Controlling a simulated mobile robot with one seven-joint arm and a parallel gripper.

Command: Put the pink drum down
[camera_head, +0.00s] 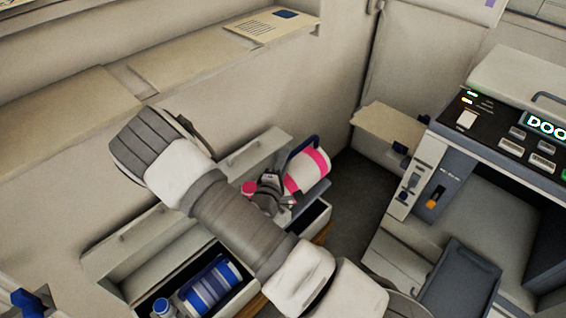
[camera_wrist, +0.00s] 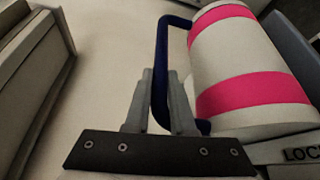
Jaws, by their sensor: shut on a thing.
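The pink drum (camera_head: 306,170) is a white cylinder with pink bands and a dark blue handle. It lies tilted on its side near the middle of the head view, by a blue-grey surface (camera_head: 316,196). I cannot tell whether it rests on that surface. My gripper (camera_head: 274,188) is at its left, partly hidden behind my arm. In the wrist view, my gripper (camera_wrist: 162,95) has its two fingers on either side of the handle, shut on it. The drum (camera_wrist: 240,70) fills the upper right there.
A blue-and-white drum (camera_head: 208,286) lies in an open compartment at the lower left. A smaller pink-and-white item (camera_head: 241,188) shows by my gripper. A control panel (camera_head: 500,135) with a dark tray (camera_head: 460,285) stands at the right. Dark floor (camera_head: 365,195) shows between.

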